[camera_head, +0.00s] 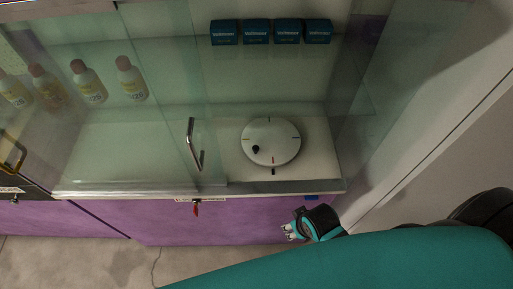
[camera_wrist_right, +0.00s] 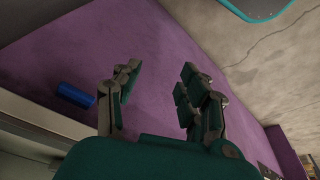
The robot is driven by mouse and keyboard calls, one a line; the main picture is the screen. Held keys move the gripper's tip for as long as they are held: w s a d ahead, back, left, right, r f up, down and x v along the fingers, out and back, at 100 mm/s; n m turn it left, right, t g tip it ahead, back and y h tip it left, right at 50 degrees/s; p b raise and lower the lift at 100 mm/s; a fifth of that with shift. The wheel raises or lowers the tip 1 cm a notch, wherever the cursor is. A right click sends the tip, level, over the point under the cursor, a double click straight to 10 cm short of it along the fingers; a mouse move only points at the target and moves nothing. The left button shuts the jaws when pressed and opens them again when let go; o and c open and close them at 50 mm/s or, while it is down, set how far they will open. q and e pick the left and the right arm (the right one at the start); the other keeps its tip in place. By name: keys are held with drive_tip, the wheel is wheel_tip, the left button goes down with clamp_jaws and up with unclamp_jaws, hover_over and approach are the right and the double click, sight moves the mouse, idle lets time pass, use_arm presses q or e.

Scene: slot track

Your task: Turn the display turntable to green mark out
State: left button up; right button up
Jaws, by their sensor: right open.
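The display turntable (camera_head: 275,133) is a white round disc on the light floor of a display case. A black knob (camera_head: 256,149) stands on it, left of its middle. A red mark shows near its front edge, by a small dark pointer (camera_head: 273,171) on the case floor. Dark ticks show at its back and sides; I cannot make out a green one. My right gripper (camera_head: 289,232) is open and empty, below and in front of the case's front edge. Its spread fingers show in the right wrist view (camera_wrist_right: 155,98), facing the purple panel. My left gripper is not in view.
A glass door with a metal handle (camera_head: 194,145) stands left of the turntable. Blue boxes (camera_head: 256,32) line the shelf behind; several bottles (camera_head: 88,82) stand at left. A blue piece (camera_head: 312,197) sits under the front edge on the purple panel (camera_head: 240,224). A wall is at right.

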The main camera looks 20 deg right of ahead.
drive_tip(key=w+a+r+t+y, duration=0.1)
drive_tip(key=w+a+r+t, duration=0.2)
drive_tip(key=r, duration=0.4)
drive_tip(key=w+a+r+t+y, duration=0.1)
drive_tip(key=w+r+t, duration=0.25)
drive_tip(key=r, duration=0.45)
drive_tip(key=t+p, duration=0.2)
drive_tip(key=t, duration=0.2)
approach(256, 148)
drive_tip(key=shift+m+h, duration=0.3)
drive_tip(key=x, duration=0.9)
drive_tip(key=shift+w+a, duration=0.15)
drive_tip(key=shift+a, duration=0.05)
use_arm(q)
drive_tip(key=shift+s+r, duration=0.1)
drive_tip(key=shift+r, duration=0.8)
use_arm(e)
clamp_jaws()
